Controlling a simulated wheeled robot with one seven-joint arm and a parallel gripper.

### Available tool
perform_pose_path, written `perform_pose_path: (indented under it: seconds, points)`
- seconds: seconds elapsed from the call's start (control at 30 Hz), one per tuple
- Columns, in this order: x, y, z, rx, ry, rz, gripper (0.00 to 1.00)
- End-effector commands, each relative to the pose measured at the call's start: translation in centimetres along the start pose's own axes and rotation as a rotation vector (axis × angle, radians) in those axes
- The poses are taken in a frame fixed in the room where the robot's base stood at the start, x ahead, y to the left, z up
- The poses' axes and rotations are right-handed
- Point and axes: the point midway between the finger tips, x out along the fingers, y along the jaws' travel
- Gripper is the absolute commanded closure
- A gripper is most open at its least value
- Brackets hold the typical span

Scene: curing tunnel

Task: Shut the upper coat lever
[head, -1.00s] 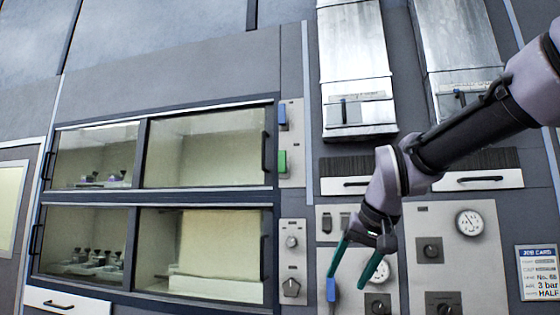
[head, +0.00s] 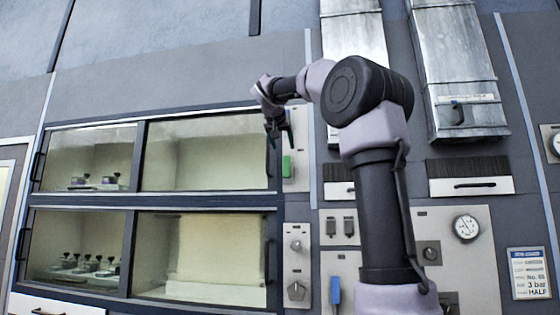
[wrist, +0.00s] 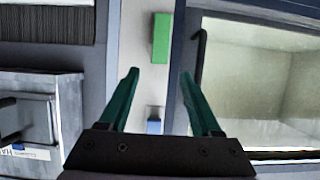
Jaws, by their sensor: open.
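A narrow pale plate (head: 290,182) right of the upper cabinet carries a green block (head: 287,166). The wrist view shows this green block (wrist: 161,38) and a blue block (wrist: 153,121) on the same plate. No readable label marks either as the upper coat lever. My gripper (head: 279,134) is open and empty in front of the plate and hides the blue block in the head view. In the wrist view, the blue block appears between my fingers (wrist: 158,75); I cannot tell whether they touch it.
The upper cabinet's dark handle (wrist: 199,65) is close beside one finger. Below are a knob panel (head: 296,265) and a blue handle (head: 335,291). Metal chutes (head: 455,75) and drawers (head: 470,186) stand to the right, partly behind my arm.

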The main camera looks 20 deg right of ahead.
Motion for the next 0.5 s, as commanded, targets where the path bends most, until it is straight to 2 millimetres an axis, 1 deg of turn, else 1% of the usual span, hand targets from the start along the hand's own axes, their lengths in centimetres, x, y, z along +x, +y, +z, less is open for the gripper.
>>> perform_pose_path:
  seconds: [0.03, 0.3, 0.4, 0.5]
  points:
    - [0.9, 0.0, 0.1, -0.002, -0.002, 0.003, 0.35]
    - [6.1, 0.1, 0.1, -0.002, -0.002, 0.004, 0.35]
    - [7.6, 0.1, 0.1, -0.001, -0.002, 0.003, 0.35]
    - [8.7, 0.1, 0.1, -0.001, -0.002, 0.001, 0.35]
